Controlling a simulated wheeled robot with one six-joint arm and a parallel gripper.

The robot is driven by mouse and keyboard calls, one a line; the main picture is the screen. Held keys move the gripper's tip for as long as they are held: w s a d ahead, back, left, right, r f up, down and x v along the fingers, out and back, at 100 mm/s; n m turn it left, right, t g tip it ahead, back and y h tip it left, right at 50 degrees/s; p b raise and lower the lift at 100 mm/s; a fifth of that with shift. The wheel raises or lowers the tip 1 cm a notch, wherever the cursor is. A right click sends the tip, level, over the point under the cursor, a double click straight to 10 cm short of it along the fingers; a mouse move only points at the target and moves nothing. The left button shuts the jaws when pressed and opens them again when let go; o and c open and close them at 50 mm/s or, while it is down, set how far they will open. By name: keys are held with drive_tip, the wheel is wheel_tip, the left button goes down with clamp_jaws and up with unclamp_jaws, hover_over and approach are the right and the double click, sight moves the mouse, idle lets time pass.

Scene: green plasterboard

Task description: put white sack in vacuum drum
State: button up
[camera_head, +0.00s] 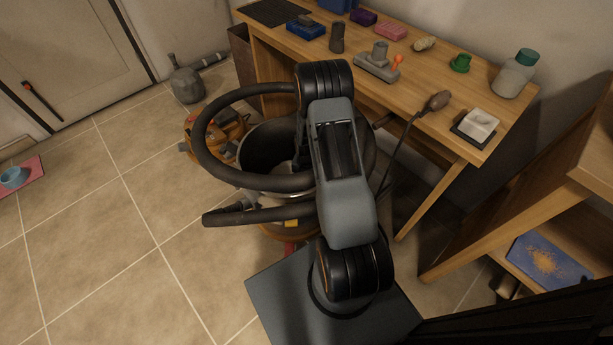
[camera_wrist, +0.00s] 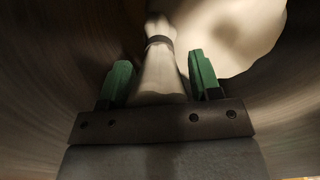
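The vacuum drum (camera_head: 262,150) stands open-topped on the floor in front of the workbench, with a thick black hose around it. My arm reaches over it, and my gripper is hidden in the head view. In the wrist view, my gripper (camera_wrist: 162,72) is inside the drum, whose curved brown-grey wall (camera_wrist: 50,60) surrounds it. The white sack (camera_wrist: 160,75), with a dark band around its neck, lies between the two green fingers. Small gaps show between the fingers and the sack, so the fingers look open. The sack is hidden in the head view.
A wooden workbench (camera_head: 440,120) with several small items stands behind the drum. An orange-brown device (camera_head: 228,130) and a grey rounded object (camera_head: 187,84) are on the floor nearby. A wooden shelf (camera_head: 530,210) is at right. Tiled floor at left is mostly clear.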

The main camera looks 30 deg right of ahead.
drive_tip(key=shift+r, duration=0.1)
wheel_tip(320, 180, up, 12)
drive_tip(key=p, duration=0.4)
drive_tip(key=s+a+r+n+t, duration=0.15)
drive_tip(key=a+r, duration=0.25)
drive_tip(key=r, duration=0.4)
drive_tip(key=s+a+r+n, duration=0.2)
drive_tip(key=a+r+n, duration=0.1)
drive_tip(key=r, duration=0.5)
drive_tip(key=s+a+r+n+t, duration=0.1)
drive_tip(key=s+a+r+n, duration=0.4)
drive_tip(key=s+r, duration=0.4)
drive_tip(key=shift+s+a+r, duration=0.2)
drive_tip(key=shift+s+a, duration=0.4)
drive_tip(key=shift+a, duration=0.15)
drive_tip(key=shift+n, duration=0.25)
